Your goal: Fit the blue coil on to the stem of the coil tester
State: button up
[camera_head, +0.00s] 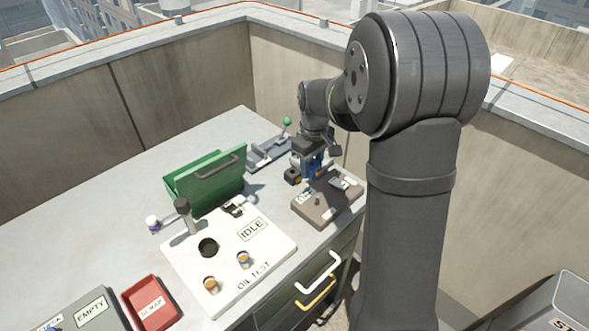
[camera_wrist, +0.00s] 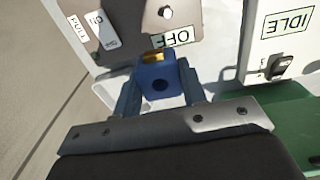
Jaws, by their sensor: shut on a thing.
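My gripper (camera_head: 309,166) is shut on the blue coil and holds it at the back right of the bench. In the wrist view the blue coil (camera_wrist: 160,88) sits between the two fingers, with a dark round hole in its face and a brassy patch on its far edge. The coil tester (camera_head: 324,209) is a low brown box in front of the gripper. Its short stem (camera_head: 317,201) stands up from the top and also shows in the wrist view (camera_wrist: 165,12), beyond the coil and apart from it. The tester's label (camera_wrist: 172,38) reads OFF.
A white oil test board (camera_head: 222,258) marked IDLE lies left of the tester, with a green box (camera_head: 210,181) behind it. A lever fixture (camera_head: 270,152) with a green knob is at the back. A red scrap tray (camera_head: 152,302) is front left. Parapet walls surround the bench.

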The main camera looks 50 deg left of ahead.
send_over(317, 197)
jog(key=shift+f, duration=0.4)
jog(key=shift+d+f, duration=0.1)
jog(key=shift+f, duration=1.85)
jog(key=shift+f, duration=1.25)
jog(key=o, duration=1.2)
jog(key=shift+c, duration=0.2)
notch_tip(317, 197, up, 17)
jog(key=shift+r, duration=0.2)
jog(key=shift+f, duration=0.1)
notch_tip(317, 197, down, 17)
jog(key=shift+f, duration=0.15)
